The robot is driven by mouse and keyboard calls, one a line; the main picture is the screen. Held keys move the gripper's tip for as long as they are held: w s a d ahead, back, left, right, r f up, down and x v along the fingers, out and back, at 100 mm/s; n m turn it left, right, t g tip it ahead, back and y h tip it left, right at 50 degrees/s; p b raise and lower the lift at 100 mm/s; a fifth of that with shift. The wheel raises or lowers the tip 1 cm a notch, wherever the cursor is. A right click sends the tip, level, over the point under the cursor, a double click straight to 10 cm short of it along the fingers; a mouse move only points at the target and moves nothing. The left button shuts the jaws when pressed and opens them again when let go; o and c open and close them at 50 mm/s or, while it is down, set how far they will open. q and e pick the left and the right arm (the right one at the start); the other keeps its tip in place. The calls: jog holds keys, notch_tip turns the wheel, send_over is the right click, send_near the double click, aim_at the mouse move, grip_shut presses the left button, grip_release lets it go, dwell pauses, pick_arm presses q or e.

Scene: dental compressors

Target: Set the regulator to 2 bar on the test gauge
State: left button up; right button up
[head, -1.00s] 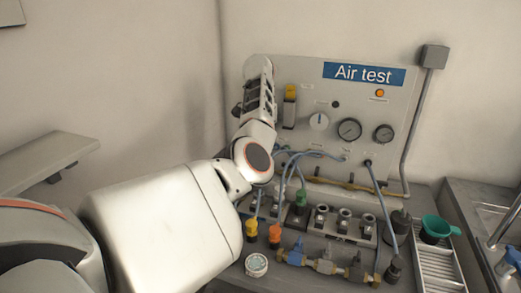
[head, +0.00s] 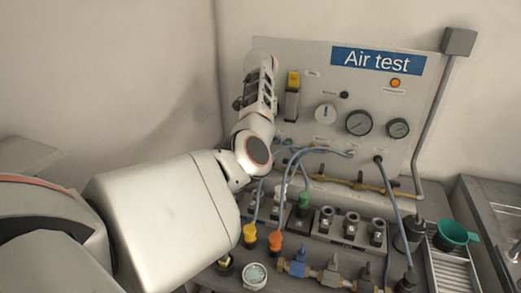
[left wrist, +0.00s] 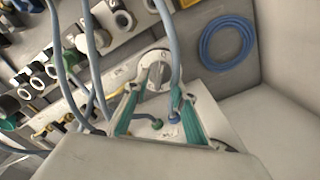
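A pale round dial-like knob (head: 325,113), possibly the regulator, sits on the panel under the Air test sign. To its right are a larger gauge (head: 359,122) and a smaller gauge (head: 398,127); their readings are too small to tell, and I cannot tell which is the test gauge. My left gripper (head: 262,65) is raised at the panel's left edge, left of the knob. In the left wrist view, its teal-lined fingers (left wrist: 157,100) are spread apart. A pale round part (left wrist: 155,72) shows beyond, between the fingertips; I cannot tell whether they touch it. My right gripper is out of view.
Blue hoses (head: 314,150) loop before the panel (head: 320,70). Several fittings and valves, including a blue-handled one (head: 298,262), crowd the bench. A green funnel (head: 452,233) stands right. A blue hose coil (left wrist: 228,42) shows in the left wrist view.

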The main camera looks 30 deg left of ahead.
pick_arm(q)
jog(key=shift+f, duration=1.5)
grip_shut()
